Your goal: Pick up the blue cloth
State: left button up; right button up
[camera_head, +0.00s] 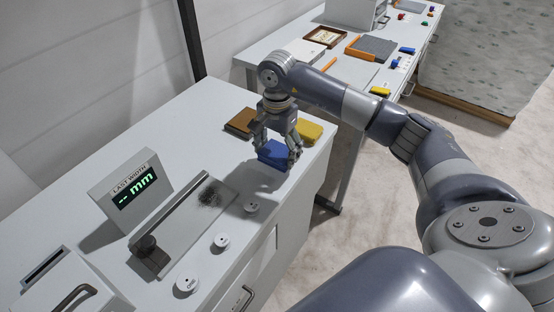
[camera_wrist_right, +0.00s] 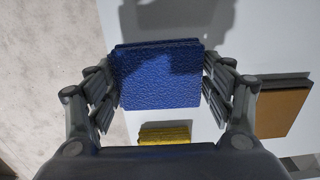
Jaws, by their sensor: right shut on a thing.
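The blue cloth (camera_head: 273,153) is a folded square block at the right end of the near white cabinet top. In the right wrist view the blue cloth (camera_wrist_right: 157,76) sits between the two fingers and is touched on both sides. My right gripper (camera_head: 278,150) reaches down from above and is shut on the blue cloth. It also shows in the right wrist view (camera_wrist_right: 160,85). Whether the cloth is clear of the surface cannot be told. My left gripper is not in view.
A yellow cloth (camera_head: 307,131) and a brown block (camera_head: 241,122) lie close beside the gripper. A display reading "-- mm" (camera_head: 131,187), a plate with a bar (camera_head: 184,220) and several white discs (camera_head: 187,281) stand to the left. A second table (camera_head: 272,47) with small items is behind.

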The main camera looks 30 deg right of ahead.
jog(key=s+a+b, duration=0.1)
jog(key=s+a, duration=0.1)
jog(key=a, duration=0.2)
jog(key=s+a+r+b, duration=0.1)
jog(key=s+a, duration=0.2)
jog(key=a, duration=0.1)
jog(key=s+a+b, duration=0.2)
jog(key=a, duration=0.2)
jog(key=shift+s+a+r, duration=0.2)
jog(key=shift+s+a, duration=0.15)
jog(key=shift+s, duration=0.05)
jog(key=shift+s+a+r, duration=0.1)
jog(key=shift+s+a, duration=0.25)
jog(key=shift+a, duration=0.15)
